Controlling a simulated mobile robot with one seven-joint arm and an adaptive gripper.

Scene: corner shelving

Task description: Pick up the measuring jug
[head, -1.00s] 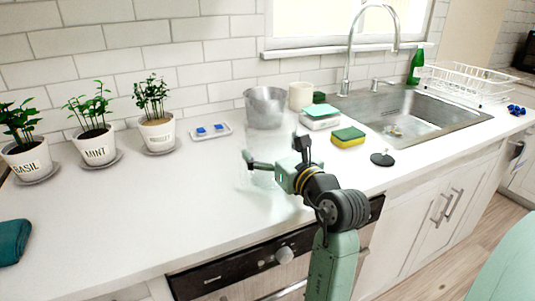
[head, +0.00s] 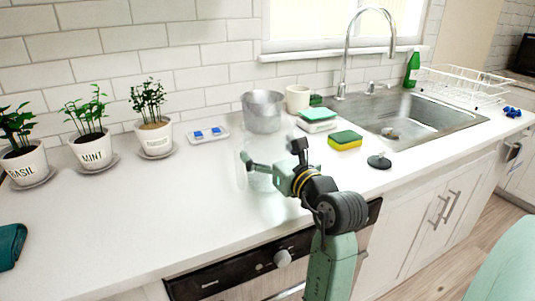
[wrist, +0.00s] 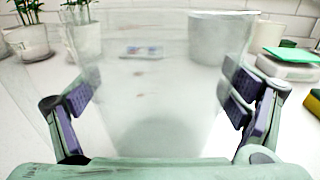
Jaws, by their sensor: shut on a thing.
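The measuring jug (wrist: 150,100) is clear and faint, and it fills the middle of the wrist view between my fingers. In the head view the jug (head: 262,172) shows as a pale see-through shape over the white counter. My gripper (wrist: 160,102) is shut on the jug, with one purple-padded finger on each side of its wall. In the head view my gripper (head: 272,155) is over the front part of the counter. The jug looks upright. I cannot tell whether its base touches the counter.
A metal pot (head: 263,112) stands behind the jug, with a cream cup (head: 298,98) beside it. Sponges (head: 345,139), a black stopper (head: 379,161) and the sink (head: 420,118) lie to the right. Potted herbs (head: 92,150) stand left. The left counter is mostly clear.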

